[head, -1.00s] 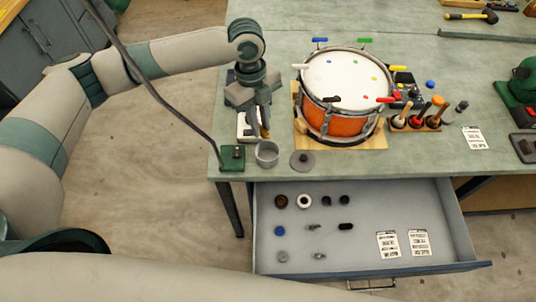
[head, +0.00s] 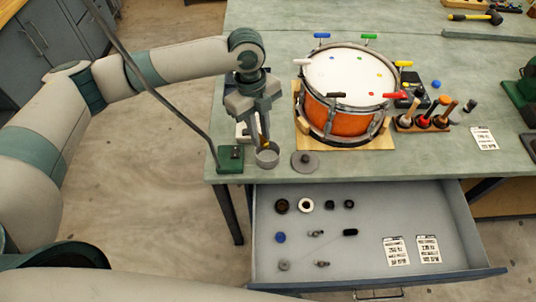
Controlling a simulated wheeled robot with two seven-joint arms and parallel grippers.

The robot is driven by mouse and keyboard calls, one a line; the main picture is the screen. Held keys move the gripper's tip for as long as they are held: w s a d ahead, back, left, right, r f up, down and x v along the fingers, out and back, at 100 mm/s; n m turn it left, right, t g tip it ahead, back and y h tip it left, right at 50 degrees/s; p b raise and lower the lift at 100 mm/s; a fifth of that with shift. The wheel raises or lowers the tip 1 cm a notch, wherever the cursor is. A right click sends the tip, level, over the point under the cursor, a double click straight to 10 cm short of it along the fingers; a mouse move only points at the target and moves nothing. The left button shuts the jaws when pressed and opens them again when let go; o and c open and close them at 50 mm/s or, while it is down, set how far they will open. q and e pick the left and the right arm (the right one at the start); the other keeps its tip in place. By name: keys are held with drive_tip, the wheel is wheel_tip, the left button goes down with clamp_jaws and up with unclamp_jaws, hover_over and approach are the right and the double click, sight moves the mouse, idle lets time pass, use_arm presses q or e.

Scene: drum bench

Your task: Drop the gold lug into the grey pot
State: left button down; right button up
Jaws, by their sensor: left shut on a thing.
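The small gold lug (head: 265,144) shows at the fingertips of my left gripper (head: 262,140), which points down and is shut on it. Only part of the lug is visible between the fingers. The grey pot (head: 267,159) stands near the front left edge of the bench. The lug and fingertips are at the pot's far rim in the head view, seemingly just above its opening; the exact height is hard to tell. My right gripper is not in view.
A grey round lid (head: 304,162) lies right of the pot. A white object (head: 242,131) is partly behind the gripper. The orange drum (head: 345,95) stands to the right. An open drawer (head: 365,225) juts out below.

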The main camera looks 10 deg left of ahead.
use_arm(q)
drive_tip(key=c, duration=1.6)
unclamp_jaws()
drive_tip(key=shift+o, duration=0.2)
wheel_tip(320, 180, up, 17)
drive_tip(key=w+a+b, duration=0.1)
drive_tip(key=a+b, duration=0.1)
drive_tip(key=b, duration=0.2)
drive_tip(key=shift+w, duration=0.35)
drive_tip(key=shift+r, duration=0.1)
